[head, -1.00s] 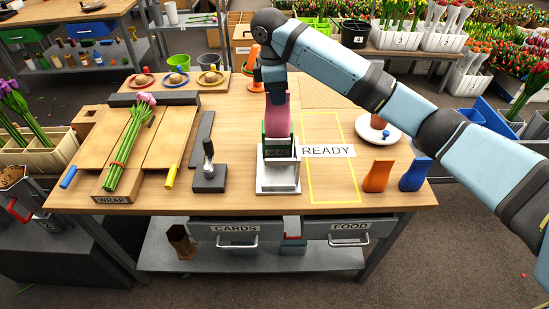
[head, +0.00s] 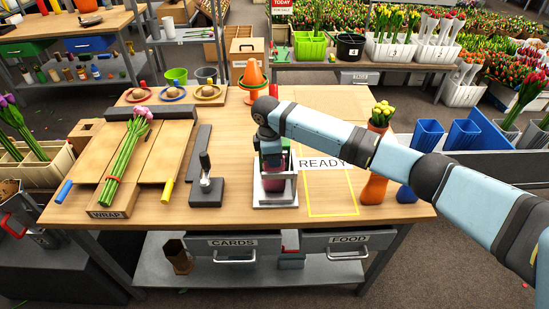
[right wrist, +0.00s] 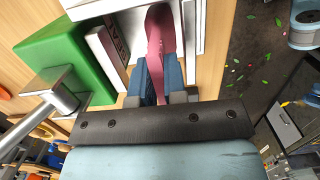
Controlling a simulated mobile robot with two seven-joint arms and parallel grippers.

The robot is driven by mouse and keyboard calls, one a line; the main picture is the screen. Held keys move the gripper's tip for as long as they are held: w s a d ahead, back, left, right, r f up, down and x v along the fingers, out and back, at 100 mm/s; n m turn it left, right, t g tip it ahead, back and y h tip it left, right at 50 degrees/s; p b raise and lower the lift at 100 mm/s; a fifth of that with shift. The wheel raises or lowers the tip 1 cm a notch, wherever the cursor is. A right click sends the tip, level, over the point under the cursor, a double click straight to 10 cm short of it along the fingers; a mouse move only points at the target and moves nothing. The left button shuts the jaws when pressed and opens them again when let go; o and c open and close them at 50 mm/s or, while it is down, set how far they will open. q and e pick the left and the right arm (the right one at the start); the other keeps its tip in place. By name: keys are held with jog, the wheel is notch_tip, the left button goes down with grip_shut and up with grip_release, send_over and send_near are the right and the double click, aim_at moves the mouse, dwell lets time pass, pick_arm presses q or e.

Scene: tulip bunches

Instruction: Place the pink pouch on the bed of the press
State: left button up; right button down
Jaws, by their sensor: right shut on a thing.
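The press (head: 275,199) stands at the front middle of the table, with a pale base. In the right wrist view its green body (right wrist: 50,52) and a white part with partly hidden lettering are beside my gripper. My right gripper (head: 271,160) points down at the press and is shut on the pink pouch (right wrist: 158,28). In the head view the pouch is low at the press, mostly hidden by the gripper and press. I cannot tell whether it touches the bed. My left gripper is not in view.
A yellow outlined area marked READY (head: 330,190) lies right of the press. A stamp-like tool (head: 206,188) stands to its left, beside the wrap board (head: 110,213) with tulips.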

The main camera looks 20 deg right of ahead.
dwell(0.3)
jog(key=c, duration=1.2)
grip_release()
jog(key=shift+f, duration=0.15)
jog(key=shift+o, duration=0.2)
